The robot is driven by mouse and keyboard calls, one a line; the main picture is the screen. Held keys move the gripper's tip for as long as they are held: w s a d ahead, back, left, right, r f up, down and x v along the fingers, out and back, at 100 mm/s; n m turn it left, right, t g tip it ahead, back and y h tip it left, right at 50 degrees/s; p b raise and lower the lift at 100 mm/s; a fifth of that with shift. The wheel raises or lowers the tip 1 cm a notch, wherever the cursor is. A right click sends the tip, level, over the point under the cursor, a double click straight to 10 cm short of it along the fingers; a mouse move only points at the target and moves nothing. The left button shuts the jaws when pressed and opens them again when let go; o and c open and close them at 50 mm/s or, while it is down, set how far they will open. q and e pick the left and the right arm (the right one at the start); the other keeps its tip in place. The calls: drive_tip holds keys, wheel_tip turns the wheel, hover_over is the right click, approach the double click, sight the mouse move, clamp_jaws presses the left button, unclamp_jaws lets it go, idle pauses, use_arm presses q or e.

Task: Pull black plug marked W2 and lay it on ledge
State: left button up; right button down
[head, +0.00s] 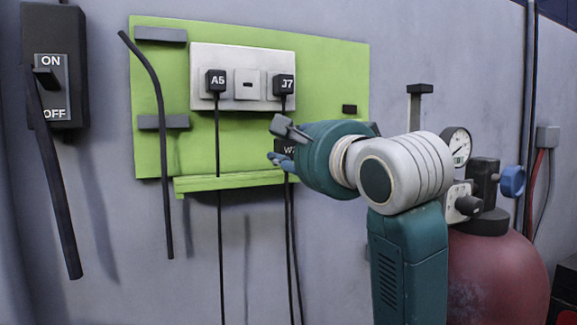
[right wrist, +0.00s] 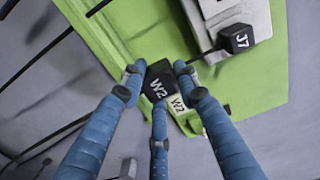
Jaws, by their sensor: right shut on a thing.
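The black plug marked W2 (head: 286,148) is between the fingers of my right gripper (head: 279,143), in front of the green board, below the socket plate and just above the green ledge (head: 225,182). In the right wrist view the W2 face of the plug (right wrist: 158,82) shows between the blue fingers, which are shut on it. A pale tag with W2 (right wrist: 178,103) shows beside it. The gripper hides part of the plug in the head view. The middle socket (head: 247,84) has no plug in it. My left gripper is not in view.
Plugs A5 (head: 216,82) and J7 (head: 284,85) sit in the socket plate (head: 232,60), with cords hanging past the ledge. An ON/OFF switch (head: 53,80) is at the left. A red tank (head: 490,270) with gauges stands at the right. The ledge's left part is bare.

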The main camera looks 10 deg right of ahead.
drive_tip(key=shift+a+x, duration=0.25)
drive_tip(key=shift+x, duration=0.95)
drive_tip(key=shift+w+a+f+p, duration=0.1)
drive_tip(key=shift+w+p, duration=0.15)
drive_tip(key=shift+w, duration=0.25)
drive_tip(key=shift+w+a+f+p, duration=0.1)
drive_tip(key=shift+w+p, duration=0.1)
drive_tip(key=shift+w, duration=0.25)
drive_tip(key=shift+p+x, duration=0.65)
drive_tip(key=shift+x, duration=1.6)
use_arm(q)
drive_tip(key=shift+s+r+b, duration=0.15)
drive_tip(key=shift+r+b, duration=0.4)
use_arm(e)
drive_tip(key=shift+a+f, duration=0.1)
drive_tip(key=shift+f, duration=0.9)
